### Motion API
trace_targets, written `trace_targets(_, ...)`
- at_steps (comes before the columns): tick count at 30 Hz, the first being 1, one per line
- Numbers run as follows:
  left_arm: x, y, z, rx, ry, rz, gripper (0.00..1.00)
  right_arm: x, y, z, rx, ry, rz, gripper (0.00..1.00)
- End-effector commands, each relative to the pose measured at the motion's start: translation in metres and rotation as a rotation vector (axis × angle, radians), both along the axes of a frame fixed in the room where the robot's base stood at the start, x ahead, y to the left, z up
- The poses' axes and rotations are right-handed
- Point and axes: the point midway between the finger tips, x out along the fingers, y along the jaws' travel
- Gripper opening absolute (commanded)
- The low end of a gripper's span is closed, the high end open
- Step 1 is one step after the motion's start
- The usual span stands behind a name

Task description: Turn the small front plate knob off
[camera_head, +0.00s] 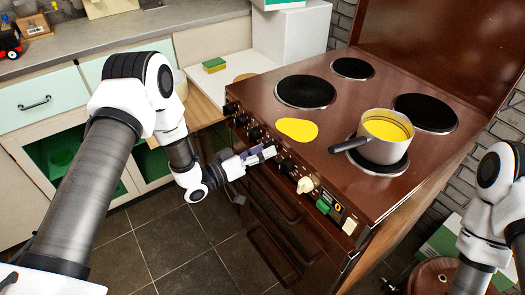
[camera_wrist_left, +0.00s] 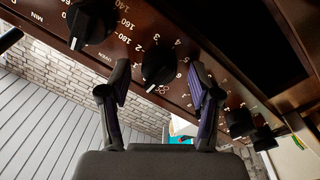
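The brown stove (camera_head: 262,112) has a row of black knobs on its front panel. A saucepan (camera_head: 383,150) with yellow contents stands on the small front plate (camera_head: 400,168). My left gripper (camera_head: 262,156) is at the middle of the panel. In the left wrist view, its two fingers (camera_wrist_left: 160,82) are open, one on each side of a black knob (camera_wrist_left: 158,64) with a number scale around it. Contact with the knob cannot be made out. Neither its exact setting nor which plate it serves is clear. My right arm is at the right edge; its gripper is out of view.
Another knob (camera_wrist_left: 88,24), beside an oven temperature scale, is left of the fingers in the wrist view; more knobs (camera_wrist_left: 240,122) are right. A yellow spill (camera_head: 297,129) lies on the stove top. A counter with a sponge (camera_head: 214,65) is behind. Floor in front is clear.

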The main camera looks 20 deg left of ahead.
Motion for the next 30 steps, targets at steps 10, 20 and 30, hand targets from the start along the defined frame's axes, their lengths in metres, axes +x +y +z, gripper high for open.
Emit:
trace_targets(10,-0.033,0.031,-0.004,-0.003,0.005,0.007,0.63,0.000,0.000,0.000,0.000,0.000,0.000,0.40)
trace_targets(20,-0.086,0.076,-0.006,-0.002,0.001,0.003,0.63,0.000,0.000,0.000,0.000,0.000,0.000,0.40)
trace_targets(30,-0.090,0.078,-0.007,0.000,0.000,0.000,0.63,0.000,0.000,0.000,0.000,0.000,0.000,0.40)
